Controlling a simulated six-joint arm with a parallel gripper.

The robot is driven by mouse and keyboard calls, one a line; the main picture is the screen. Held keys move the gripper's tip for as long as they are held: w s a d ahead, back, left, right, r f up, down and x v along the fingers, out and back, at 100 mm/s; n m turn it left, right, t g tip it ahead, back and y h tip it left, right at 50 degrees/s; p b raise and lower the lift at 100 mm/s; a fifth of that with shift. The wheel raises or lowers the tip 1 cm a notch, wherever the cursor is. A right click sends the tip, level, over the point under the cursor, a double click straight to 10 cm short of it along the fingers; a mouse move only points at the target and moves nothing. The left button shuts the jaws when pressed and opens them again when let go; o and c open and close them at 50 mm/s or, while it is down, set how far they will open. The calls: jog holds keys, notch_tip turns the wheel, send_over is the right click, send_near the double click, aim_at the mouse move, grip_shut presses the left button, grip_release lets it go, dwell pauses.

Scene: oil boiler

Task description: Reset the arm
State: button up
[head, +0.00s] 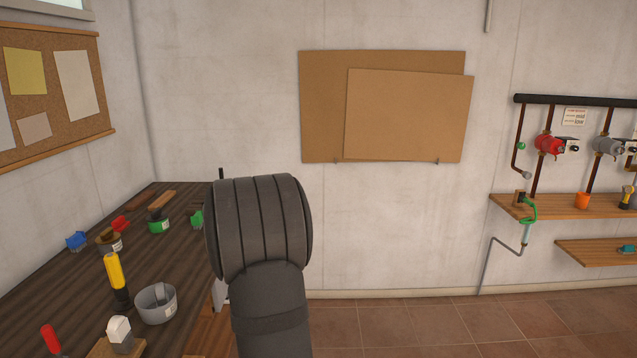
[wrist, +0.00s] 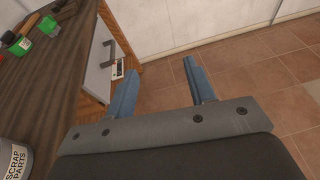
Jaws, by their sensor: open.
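My gripper shows in the wrist view (wrist: 157,80), with two blue fingers spread apart and nothing between them. It points down toward the tiled floor, beside the front of the wooden workbench. In the head view my dark grey arm (head: 260,230) stands upright in the middle, and it covers the right end of the bench. My gripper's fingers are hidden in the head view.
The dark workbench (head: 75,235) at left holds a grey tin (head: 156,304), a yellow-handled tool (head: 115,272), a green tin (head: 159,225) and brushes. A scrap parts can (wrist: 16,158) is close at lower left. The tiled floor (head: 440,328) is clear.

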jog(key=s+d+f+m+h, duration=0.2)
jog(key=s+d, duration=0.2)
jog(key=d, duration=0.6)
jog(key=shift+d+f, duration=0.2)
jog(key=shift+d, duration=0.05)
dwell(0.7)
